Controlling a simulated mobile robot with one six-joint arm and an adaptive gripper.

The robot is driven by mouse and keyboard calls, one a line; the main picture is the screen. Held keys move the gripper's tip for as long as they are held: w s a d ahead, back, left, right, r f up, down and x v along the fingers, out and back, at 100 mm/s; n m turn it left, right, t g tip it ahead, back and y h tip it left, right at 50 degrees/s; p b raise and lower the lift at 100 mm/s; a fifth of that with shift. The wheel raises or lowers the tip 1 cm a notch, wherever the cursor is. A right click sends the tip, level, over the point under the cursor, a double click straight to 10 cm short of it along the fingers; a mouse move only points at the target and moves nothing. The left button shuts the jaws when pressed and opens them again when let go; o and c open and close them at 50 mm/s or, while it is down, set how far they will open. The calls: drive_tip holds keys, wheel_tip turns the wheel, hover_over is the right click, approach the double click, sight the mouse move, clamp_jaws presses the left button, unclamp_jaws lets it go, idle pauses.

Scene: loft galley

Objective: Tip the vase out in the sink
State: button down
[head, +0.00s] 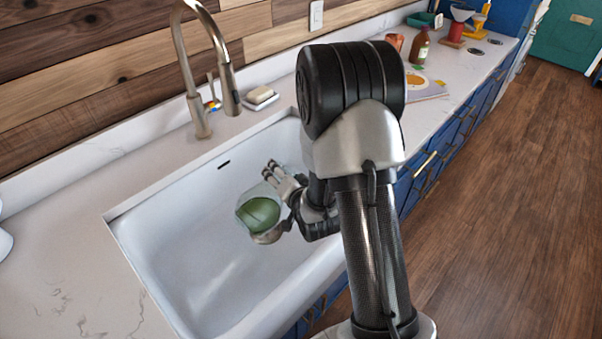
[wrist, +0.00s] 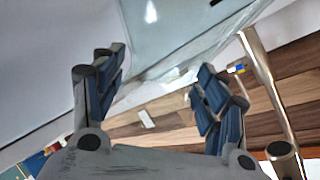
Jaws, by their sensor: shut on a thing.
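The vase (head: 257,211) is clear glass with something green inside, and it is held above the white sink basin (head: 190,262). My gripper (head: 270,203) is shut on it, with a finger to either side of the glass. The vase looks tilted; I cannot tell exactly where its mouth points. In the wrist view the vase (wrist: 180,35) is a large pale, see-through shape beyond the two fingers of my gripper (wrist: 158,88). The green contents cannot be made out there. No stream of liquid is visible.
A metal faucet (head: 187,70) arches over the sink's back edge. A soap dish (head: 261,98) sits right of it. A brown bottle (head: 420,46), a patterned board or book (head: 425,86) and other items stand on the right counter. The left counter (head: 60,270) is mostly clear.

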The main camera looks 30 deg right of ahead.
drive_tip(key=shift+d+r+m+y, duration=0.2)
drive_tip(key=shift+r+m+y, duration=0.3)
idle(0.6)
drive_tip(key=shift+w+d+r+m+g+y+p, duration=0.15)
drive_tip(key=shift+r+m+g+y+p, duration=0.2)
drive_tip(key=shift+p, duration=0.95)
drive_tip(key=shift+d+r+m+g+y+p, duration=0.2)
drive_tip(key=shift+m+p, duration=0.25)
drive_tip(key=shift+p, duration=0.85)
drive_tip(key=shift+w+d+r+m+y+p, duration=0.2)
drive_tip(key=shift+d+m+y+p, duration=0.4)
drive_tip(key=shift+p, duration=1)
drive_tip(key=shift+w+d+r+m+g+y+p, duration=0.2)
drive_tip(key=shift+d+m+g+y+p, duration=0.4)
drive_tip(key=shift+p, duration=1.85)
